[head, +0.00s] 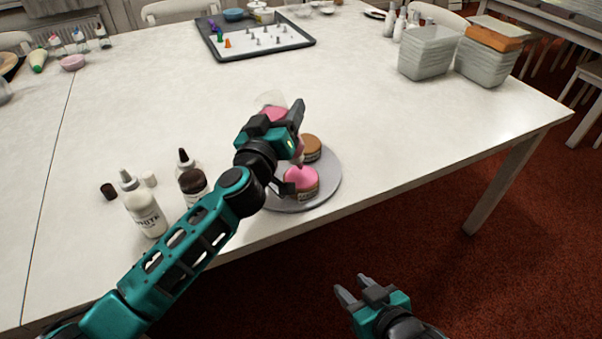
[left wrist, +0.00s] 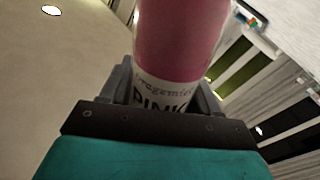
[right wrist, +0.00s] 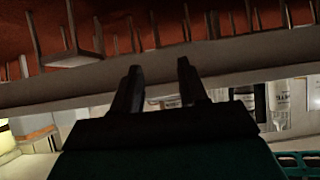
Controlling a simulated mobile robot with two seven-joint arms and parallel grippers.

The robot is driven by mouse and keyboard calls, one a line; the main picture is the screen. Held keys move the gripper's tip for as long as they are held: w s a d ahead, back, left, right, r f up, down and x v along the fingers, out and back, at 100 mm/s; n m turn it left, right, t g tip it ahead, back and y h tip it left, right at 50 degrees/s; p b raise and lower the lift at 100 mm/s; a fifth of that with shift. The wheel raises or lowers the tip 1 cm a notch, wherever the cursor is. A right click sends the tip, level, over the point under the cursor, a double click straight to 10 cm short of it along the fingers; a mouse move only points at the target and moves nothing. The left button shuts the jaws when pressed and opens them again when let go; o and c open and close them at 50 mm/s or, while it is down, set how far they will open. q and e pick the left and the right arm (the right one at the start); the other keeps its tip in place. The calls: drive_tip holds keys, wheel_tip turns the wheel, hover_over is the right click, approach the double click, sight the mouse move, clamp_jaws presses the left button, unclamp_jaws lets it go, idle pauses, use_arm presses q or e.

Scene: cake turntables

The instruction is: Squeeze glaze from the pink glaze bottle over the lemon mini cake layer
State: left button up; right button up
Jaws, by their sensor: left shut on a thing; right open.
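My left gripper (head: 297,122) is shut on the pink glaze bottle (head: 272,109), which is tipped with its base up and its nozzle end down. In the left wrist view the bottle (left wrist: 182,45) fills the space between the fingers, with part of a "PINK" label showing. A mini cake with pink glaze on top (head: 300,178) stands on the grey turntable (head: 326,188), just below the bottle's nozzle end. A brown-topped mini cake (head: 312,147) stands behind it. The cakes' label text is too small to read. My right gripper (head: 362,288) is open and empty off the table's front edge.
A white bottle (head: 146,214) and a dark-topped bottle (head: 193,186) stand left of the turntable, near my left forearm. A tray of piping tips (head: 212,47) and stacked clear containers (head: 428,54) lie further back. The table right of the turntable is clear.

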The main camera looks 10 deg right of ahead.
sight(280, 97)
use_arm(q)
wheel_tip(280, 97, up, 4)
drive_tip(key=p, duration=0.3)
drive_tip(key=shift+f, duration=0.25)
wheel_tip(280, 97, up, 3)
drive_tip(key=p, duration=0.3)
drive_tip(key=shift+f+p, duration=0.15)
drive_tip(key=shift+p, duration=0.15)
drive_tip(key=shift+r+p, duration=0.25)
drive_tip(key=shift+p, duration=0.15)
drive_tip(key=shift+f, duration=0.1)
use_arm(e)
wheel_tip(280, 97, up, 6)
drive_tip(key=s+d, duration=0.1)
drive_tip(key=shift+d+r+h, duration=0.2)
drive_tip(key=shift+d+h, duration=0.1)
drive_tip(key=shift+h, duration=0.1)
drive_tip(key=shift+f, duration=0.1)
